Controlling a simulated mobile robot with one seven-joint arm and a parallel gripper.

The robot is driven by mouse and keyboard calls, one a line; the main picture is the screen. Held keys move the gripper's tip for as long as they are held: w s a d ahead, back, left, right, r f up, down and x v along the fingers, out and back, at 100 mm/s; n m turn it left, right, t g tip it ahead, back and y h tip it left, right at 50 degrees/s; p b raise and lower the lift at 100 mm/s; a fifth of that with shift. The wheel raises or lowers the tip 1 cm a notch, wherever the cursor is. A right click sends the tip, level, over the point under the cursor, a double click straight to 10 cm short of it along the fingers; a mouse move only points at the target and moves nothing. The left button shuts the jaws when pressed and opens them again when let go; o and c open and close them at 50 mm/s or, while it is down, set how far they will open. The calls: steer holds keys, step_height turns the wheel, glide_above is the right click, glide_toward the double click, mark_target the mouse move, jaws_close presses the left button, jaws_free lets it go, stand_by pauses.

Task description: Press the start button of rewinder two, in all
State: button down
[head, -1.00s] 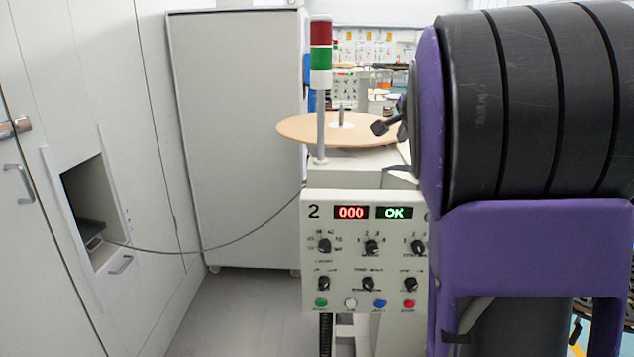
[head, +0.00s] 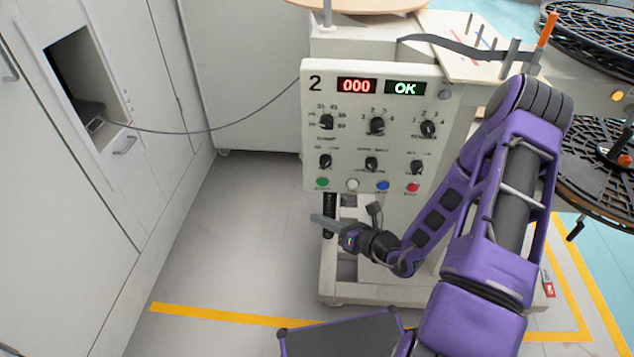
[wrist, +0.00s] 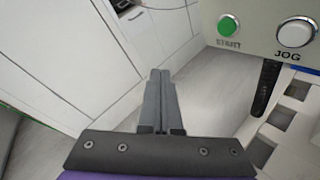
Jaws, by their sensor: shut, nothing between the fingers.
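The panel of rewinder two (head: 350,137) faces me, marked 2, with a red 000 display (head: 356,86) and a green OK display (head: 405,88). Its green start button (head: 322,182) is at the lower left of the button row; it also shows in the wrist view (wrist: 227,26) at the top. To its right are a white jog button (head: 352,185), a blue button (head: 383,185) and a red button (head: 412,187). My gripper (head: 316,219) is shut and empty, below the button row and pointing left. In the wrist view its fingers (wrist: 160,78) are together, apart from the button.
White cabinets (head: 60,160) with an open niche (head: 85,75) stand left, and a grey cable (head: 210,131) runs from there to the machine. Black reels (head: 590,160) are at the right. The grey floor between cabinets and machine is clear.

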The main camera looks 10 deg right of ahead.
steer(key=m+t+h, duration=0.1)
steer(key=m, duration=0.1)
steer(key=m+t+h, duration=0.1)
steer(key=m, duration=0.1)
steer(key=shift+w+d+f, duration=0.2)
steer(key=shift+w, duration=0.15)
steer(key=shift+w, duration=0.1)
steer(key=b, duration=0.1)
glide_toward(322, 182)
steer(key=w+a+f, duration=0.1)
steer(key=w+a, duration=0.3)
steer(key=shift+a+f, duration=0.4)
steer(key=shift+w, duration=0.15)
stand_by(1.3)
steer(key=shift+w+d, duration=0.15)
steer(key=shift+w, duration=0.15)
